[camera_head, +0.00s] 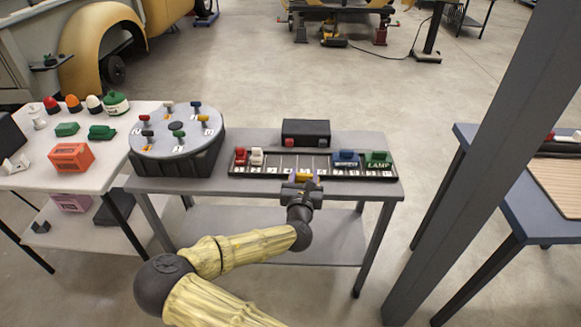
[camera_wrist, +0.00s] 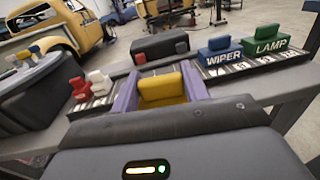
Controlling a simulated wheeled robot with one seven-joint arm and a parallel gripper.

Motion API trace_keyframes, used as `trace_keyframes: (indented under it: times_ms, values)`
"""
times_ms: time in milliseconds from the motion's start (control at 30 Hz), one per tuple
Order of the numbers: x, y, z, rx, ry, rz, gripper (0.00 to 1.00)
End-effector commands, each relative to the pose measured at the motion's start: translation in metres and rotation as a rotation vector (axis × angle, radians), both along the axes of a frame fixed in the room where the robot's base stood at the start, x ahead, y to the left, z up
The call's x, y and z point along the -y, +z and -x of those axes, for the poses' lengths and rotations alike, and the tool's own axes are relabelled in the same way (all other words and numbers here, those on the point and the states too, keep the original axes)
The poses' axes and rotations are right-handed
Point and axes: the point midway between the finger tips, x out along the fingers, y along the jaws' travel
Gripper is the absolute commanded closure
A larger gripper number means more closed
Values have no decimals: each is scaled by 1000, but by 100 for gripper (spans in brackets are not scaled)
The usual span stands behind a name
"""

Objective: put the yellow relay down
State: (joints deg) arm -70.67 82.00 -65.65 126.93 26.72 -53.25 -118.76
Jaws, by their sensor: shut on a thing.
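My gripper (camera_head: 302,180) is shut on the yellow relay (camera_wrist: 162,88), which sits between its purple fingers in the wrist view. In the head view the relay (camera_head: 303,176) shows as a small yellow patch at the front edge of the dark numbered strip (camera_head: 215,178). Whether it touches the strip, I cannot tell. The strip holds a red relay (camera_head: 240,156) and a white relay (camera_head: 257,156) on the left. A blue relay marked WIPER (camera_head: 345,158) and a green relay marked LAMP (camera_head: 379,159) stand on the right. The middle slots look empty; my gripper hides part of them.
A black box (camera_head: 306,133) stands behind the strip. A round grey turntable (camera_head: 176,125) with several coloured relays is to the left. A white table (camera_head: 28,178) with lamps and boxes stands further left. A grey post (camera_head: 490,150) rises at the right.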

Motion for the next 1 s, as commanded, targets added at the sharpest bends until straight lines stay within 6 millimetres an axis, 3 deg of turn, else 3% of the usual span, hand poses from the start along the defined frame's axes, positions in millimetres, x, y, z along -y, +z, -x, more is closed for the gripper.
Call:
trace_keyframes:
  times_ms: [267, 400, 500, 1000]
  values:
    - [60, -37, 18, -1, -87, 1, 80]
    - [94, -58, 37, 5, -145, 10, 80]
    - [109, -67, 49, 10, -172, 19, 80]
    - [114, -71, 54, 14, -184, 25, 80]
